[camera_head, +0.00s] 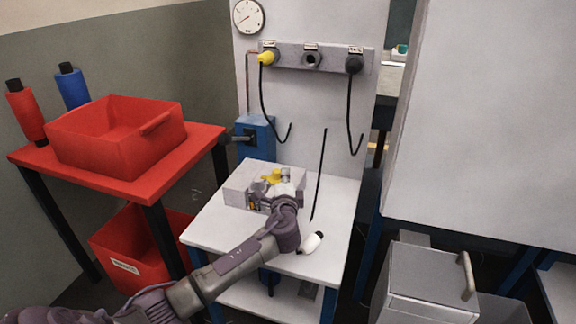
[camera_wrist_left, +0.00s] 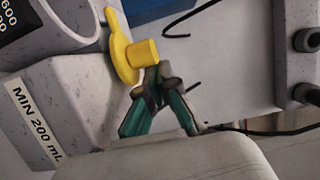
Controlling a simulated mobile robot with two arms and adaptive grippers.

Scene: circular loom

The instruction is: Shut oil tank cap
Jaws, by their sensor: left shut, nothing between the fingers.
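The oil tank (camera_head: 236,190) is a light grey box on the white table, with its yellow cap (camera_head: 272,175) on top. In the left wrist view the yellow cap (camera_wrist_left: 130,58) shows as a flat disc with a round knob, standing tilted beside a speckled grey tank body (camera_wrist_left: 35,125) marked "MIN 200 mL". My left gripper (camera_head: 280,189) is over the tank, close to the cap. In the wrist view its green-padded fingers (camera_wrist_left: 160,76) meet at the tips, empty, right by the cap's knob; I cannot tell if they touch it. My right gripper is out of view.
A red table (camera_head: 190,150) with a red bin (camera_head: 115,140) stands at the left. A panel (camera_head: 300,57) with connectors and hanging black cables is behind the white table (camera_head: 215,225).

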